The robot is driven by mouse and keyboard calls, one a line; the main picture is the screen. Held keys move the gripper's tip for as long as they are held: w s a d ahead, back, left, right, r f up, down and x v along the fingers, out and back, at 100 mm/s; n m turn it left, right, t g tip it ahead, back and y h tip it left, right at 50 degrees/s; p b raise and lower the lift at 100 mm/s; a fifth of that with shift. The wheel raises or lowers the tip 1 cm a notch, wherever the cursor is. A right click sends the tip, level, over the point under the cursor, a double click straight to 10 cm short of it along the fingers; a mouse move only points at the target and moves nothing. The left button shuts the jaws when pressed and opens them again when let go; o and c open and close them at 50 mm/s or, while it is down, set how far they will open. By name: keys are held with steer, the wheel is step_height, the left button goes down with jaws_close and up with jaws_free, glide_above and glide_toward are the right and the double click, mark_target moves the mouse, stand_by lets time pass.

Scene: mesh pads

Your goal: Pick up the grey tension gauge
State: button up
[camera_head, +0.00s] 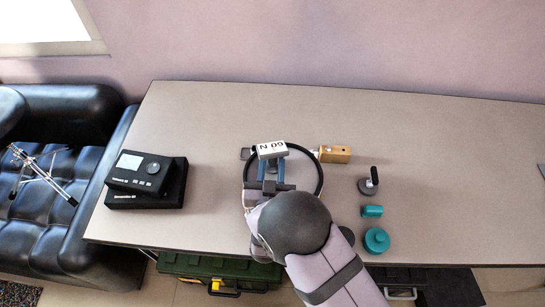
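A grey block with a white face marked "60 N", seen upside down, is likely the tension gauge (271,149). It lies at the far side of a black hoop on the table. My gripper (270,168) reaches over the hoop from the near side. Its two blue fingers stand apart, and their tips end at the gauge's near side, partly hidden by it. Whether the fingers clasp part of the gauge or only meet it is not clear. My wrist hides the near part of the hoop (320,172).
A yellow-brown block (336,154) with a metal tip is right of the hoop. A black-handled tool (369,182), a small teal cylinder (372,211) and a round teal piece (377,240) stand further right. Black boxes (147,178) are at left.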

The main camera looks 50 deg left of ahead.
mark_target(272, 155)
jaws_close()
steer(key=shift+r, duration=0.1)
steer(key=shift+r, duration=0.15)
steer(key=shift+r+b, duration=0.65)
steer(key=shift+r, duration=4.2)
step_height(272, 155, down, 5)
steer(key=b, duration=0.6)
